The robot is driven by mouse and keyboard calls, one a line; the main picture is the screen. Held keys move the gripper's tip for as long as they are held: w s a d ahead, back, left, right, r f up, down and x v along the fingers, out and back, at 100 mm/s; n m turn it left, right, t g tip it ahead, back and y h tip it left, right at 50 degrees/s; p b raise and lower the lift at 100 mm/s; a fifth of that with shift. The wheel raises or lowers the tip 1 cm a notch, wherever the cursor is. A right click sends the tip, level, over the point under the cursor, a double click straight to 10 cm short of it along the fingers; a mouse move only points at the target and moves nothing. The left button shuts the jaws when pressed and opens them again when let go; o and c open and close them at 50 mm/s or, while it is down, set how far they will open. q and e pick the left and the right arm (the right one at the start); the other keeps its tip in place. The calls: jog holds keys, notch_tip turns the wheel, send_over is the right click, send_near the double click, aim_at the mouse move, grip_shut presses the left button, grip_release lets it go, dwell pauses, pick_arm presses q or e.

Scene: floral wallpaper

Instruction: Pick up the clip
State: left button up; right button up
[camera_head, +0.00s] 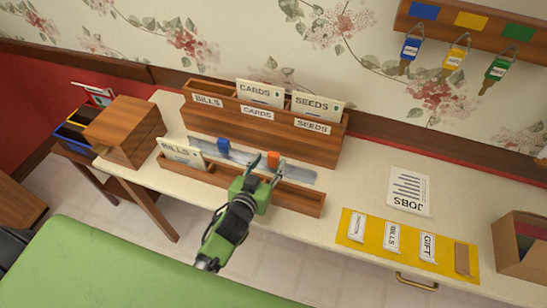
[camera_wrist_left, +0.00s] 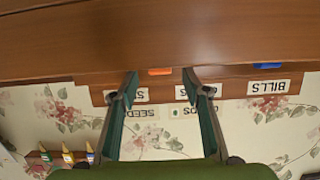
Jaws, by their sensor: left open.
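An orange clip (camera_head: 273,159) and a blue clip (camera_head: 223,145) sit on a grey metal strip (camera_head: 245,157) in front of the wooden sorter. My left gripper (camera_head: 266,170) is open and empty, with its fingertips close to the orange clip in the head view. In the left wrist view the orange clip (camera_wrist_left: 160,71) shows between and just beyond the tips of the gripper (camera_wrist_left: 161,80). The blue clip (camera_wrist_left: 268,66) is off to the right there. I cannot tell whether a finger touches the orange clip. My right gripper is not in view.
The wooden sorter (camera_head: 318,150) holds CARDS and SEEDS envelopes behind the strip. A low wooden tray (camera_head: 300,197) with a BILLS envelope runs in front. A wooden box (camera_head: 125,130) stands left. A yellow mat (camera_head: 350,217) and a JOBS sheet (camera_head: 410,190) lie right.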

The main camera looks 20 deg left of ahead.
aim_at(272, 157)
pick_arm(q)
jog(key=p+x, duration=0.1)
jog(key=x, duration=0.4)
jog(key=shift+s, duration=0.1)
jog(key=shift+r, duration=0.1)
jog(key=c, duration=1)
